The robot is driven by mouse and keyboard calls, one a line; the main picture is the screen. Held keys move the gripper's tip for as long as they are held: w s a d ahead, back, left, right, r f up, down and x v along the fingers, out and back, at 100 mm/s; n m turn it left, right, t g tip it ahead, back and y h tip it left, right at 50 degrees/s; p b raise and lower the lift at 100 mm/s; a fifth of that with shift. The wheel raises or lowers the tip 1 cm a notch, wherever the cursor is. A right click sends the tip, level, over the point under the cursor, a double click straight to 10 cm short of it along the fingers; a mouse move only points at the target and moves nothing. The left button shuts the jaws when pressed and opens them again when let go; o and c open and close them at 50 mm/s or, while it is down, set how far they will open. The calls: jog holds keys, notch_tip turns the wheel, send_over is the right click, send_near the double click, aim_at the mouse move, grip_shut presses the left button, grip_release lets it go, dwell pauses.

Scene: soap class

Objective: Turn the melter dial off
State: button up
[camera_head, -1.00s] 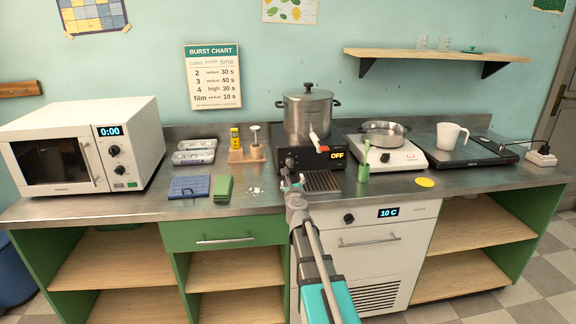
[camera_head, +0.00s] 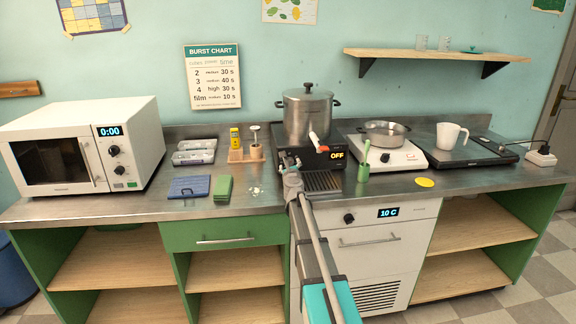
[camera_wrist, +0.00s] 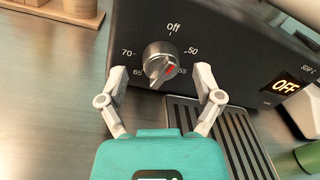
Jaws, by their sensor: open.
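The melter (camera_head: 308,150) is a black box with a lidded steel pot (camera_head: 308,115) on top, and its display (camera_head: 337,155) reads OFF. In the wrist view its silver dial (camera_wrist: 160,62) sits on the dark front panel, with "off" marked above it and numbers around it. The dial's red mark points to the lower right, near the 55 label. My gripper (camera_wrist: 160,85) is open, with one finger on each side of the dial, and does not visibly grip it. In the head view my gripper (camera_head: 291,166) hides the dial.
A slotted drip grate (camera_wrist: 225,140) lies in front of the melter. A green cup (camera_head: 363,173) stands to its right. A green block (camera_head: 222,188) and white crumbs lie on the steel counter to the left. A hot plate with a pan (camera_head: 384,133) is farther right.

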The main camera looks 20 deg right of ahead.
jog(key=shift+w+d, duration=0.15)
jog(key=shift+w, duration=0.4)
jog(key=c, duration=1.2)
jog(key=shift+o, duration=0.2)
jog(key=shift+n, duration=1.2)
jog(key=o, duration=1.2)
jog(key=shift+c, duration=0.2)
jog(key=shift+s, duration=0.1)
